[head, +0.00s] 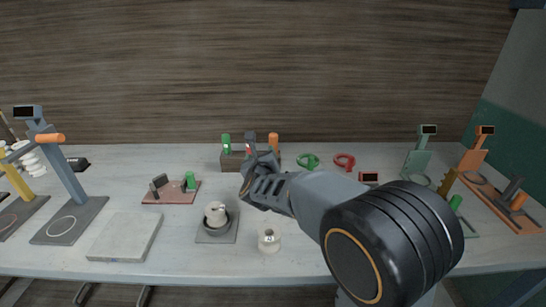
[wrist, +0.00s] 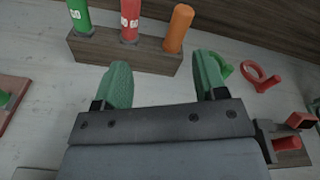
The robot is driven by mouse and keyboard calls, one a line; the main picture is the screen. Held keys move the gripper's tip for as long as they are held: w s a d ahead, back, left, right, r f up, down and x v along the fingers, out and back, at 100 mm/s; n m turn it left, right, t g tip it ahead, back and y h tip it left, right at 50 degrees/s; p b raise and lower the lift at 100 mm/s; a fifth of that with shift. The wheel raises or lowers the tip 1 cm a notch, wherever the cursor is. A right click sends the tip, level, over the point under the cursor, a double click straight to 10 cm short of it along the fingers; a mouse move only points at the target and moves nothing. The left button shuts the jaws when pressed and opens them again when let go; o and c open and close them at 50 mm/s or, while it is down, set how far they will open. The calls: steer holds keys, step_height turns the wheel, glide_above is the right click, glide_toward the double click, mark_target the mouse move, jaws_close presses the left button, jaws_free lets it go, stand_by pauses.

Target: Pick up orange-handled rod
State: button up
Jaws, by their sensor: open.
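The orange-handled rod (head: 273,142) stands upright at the right end of a dark wooden block (head: 232,163) at the back of the table. In the wrist view the orange handle (wrist: 178,28) shows near the top, just right of centre, beyond the fingertips. My gripper (head: 257,164) is open and empty, in front of the block. Its green fingers (wrist: 164,78) are spread apart in the wrist view, with bare table between them. The fingers do not touch the rod. The rod's lower end is hidden in the block.
A green-handled rod (wrist: 81,17) and a red-handled rod (wrist: 130,20) stand left in the same block. Green (head: 308,161) and red (head: 344,161) ring tools lie to the right.

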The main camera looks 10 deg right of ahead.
mark_target(272, 140)
steer(key=w+d+m+h, duration=0.1)
steer(key=w+m, duration=0.1)
steer(key=w+d+f+m+h, duration=0.1)
steer(key=w+m, duration=0.1)
steer(key=w, duration=0.1)
steer(key=w+d+f+m+h, duration=0.1)
steer(key=w+d+m, duration=0.1)
steer(key=w+m, duration=0.1)
steer(key=shift+h, duration=0.3)
steer(key=shift+p+x, duration=0.9)
steer(key=shift+x, duration=2.25)
steer(key=shift+d+r, duration=0.15)
steer(key=shift+r, duration=0.1)
steer(key=c, duration=1.1)
